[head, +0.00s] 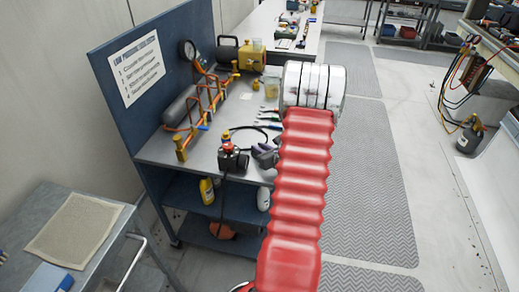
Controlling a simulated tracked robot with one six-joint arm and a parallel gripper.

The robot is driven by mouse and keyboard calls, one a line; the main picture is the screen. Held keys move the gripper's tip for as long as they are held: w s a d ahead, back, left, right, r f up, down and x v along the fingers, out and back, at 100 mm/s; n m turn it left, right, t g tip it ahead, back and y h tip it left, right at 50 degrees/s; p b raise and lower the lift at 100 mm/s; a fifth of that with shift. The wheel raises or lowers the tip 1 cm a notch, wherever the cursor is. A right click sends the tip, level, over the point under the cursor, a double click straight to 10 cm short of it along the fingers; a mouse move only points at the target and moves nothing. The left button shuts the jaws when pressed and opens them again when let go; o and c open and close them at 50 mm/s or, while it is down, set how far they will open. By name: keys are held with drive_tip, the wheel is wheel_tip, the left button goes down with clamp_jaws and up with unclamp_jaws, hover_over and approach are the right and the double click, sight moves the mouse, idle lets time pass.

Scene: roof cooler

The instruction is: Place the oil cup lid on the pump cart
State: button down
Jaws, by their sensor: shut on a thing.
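The pump cart (160,151) stands left of centre in the head view, with a grey top and a dark blue back panel. A small clear cup with yellowish contents (271,88), perhaps the oil cup, stands towards the far end of its top. I cannot make out the oil cup lid. My red ribbed arm reaches up the picture to a silver banded joint beside the cart's far right edge. My gripper's fingers do not show; they are beyond or behind that joint.
The cart top holds orange pipework (205,103), a pressure gauge (187,50), a yellow pump (252,56), a black-and-red device (233,157) and hand tools. A low table with a beige mat (75,230) is at left. Patterned floor mats (365,190) lie clear at right.

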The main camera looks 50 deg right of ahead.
drive_tip(key=shift+f, duration=0.25)
drive_tip(key=c, duration=1.7)
unclamp_jaws()
drive_tip(key=shift+o, duration=0.2)
drive_tip(key=shift+r, duration=0.1)
drive_tip(key=v, duration=1.2)
